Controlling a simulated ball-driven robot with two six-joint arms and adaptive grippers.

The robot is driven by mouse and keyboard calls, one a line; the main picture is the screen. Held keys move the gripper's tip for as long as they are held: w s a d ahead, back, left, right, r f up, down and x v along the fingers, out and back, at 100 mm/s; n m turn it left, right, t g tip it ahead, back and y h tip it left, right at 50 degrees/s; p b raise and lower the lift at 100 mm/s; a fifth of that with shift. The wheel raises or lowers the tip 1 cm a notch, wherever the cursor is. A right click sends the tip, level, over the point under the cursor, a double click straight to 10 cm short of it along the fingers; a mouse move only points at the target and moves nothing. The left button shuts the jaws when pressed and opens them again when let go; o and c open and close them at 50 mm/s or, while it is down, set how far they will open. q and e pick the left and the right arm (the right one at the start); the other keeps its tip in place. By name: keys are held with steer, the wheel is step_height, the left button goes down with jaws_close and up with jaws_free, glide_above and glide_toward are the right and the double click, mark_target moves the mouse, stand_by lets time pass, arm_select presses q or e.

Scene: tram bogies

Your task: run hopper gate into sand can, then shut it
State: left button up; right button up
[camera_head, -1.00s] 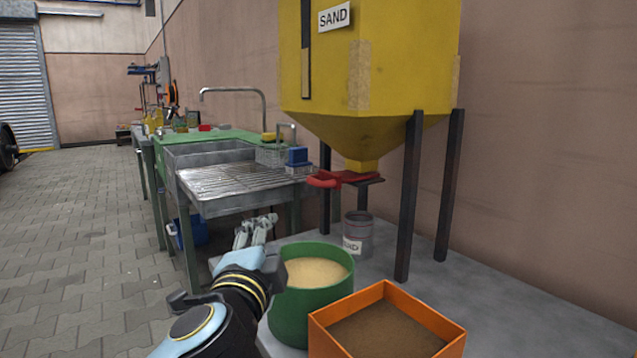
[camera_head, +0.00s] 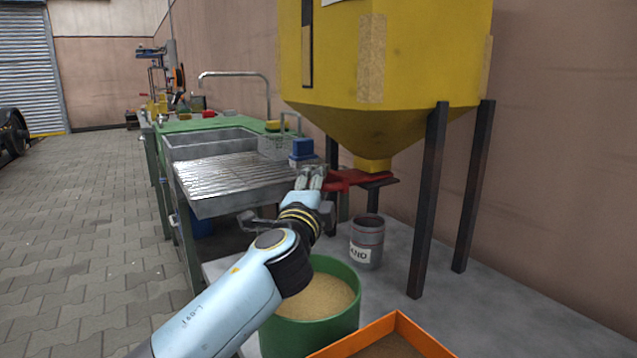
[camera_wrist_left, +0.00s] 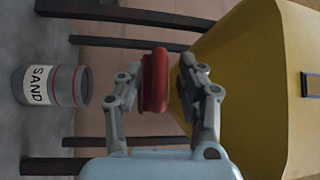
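The yellow sand hopper (camera_head: 395,70) stands on dark legs. Its red gate (camera_head: 375,177) sits under the spout, with a red handle reaching left. The grey sand can (camera_head: 367,245), labelled SAND, stands upright on the floor slab below the spout area; its inside is not clear. My left gripper (camera_head: 311,173) is at the handle's end. In the left wrist view, the red handle (camera_wrist_left: 155,80) lies between my open fingers, with a visible gap at the right finger. The can (camera_wrist_left: 52,86) and hopper (camera_wrist_left: 245,85) flank it there. My right gripper is out of view.
A green tub (camera_head: 312,325) of sand and an orange box (camera_head: 397,327) stand in front of the can. A steel sink drainer (camera_head: 235,180) with a blue item (camera_head: 302,150) is close left of my gripper. Dark hopper legs (camera_head: 430,205) stand at the right.

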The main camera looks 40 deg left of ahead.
arm_select(q)
steer(key=shift+w+a, duration=0.15)
steer(key=shift+w, duration=0.15)
jaws_close()
stand_by(0.3)
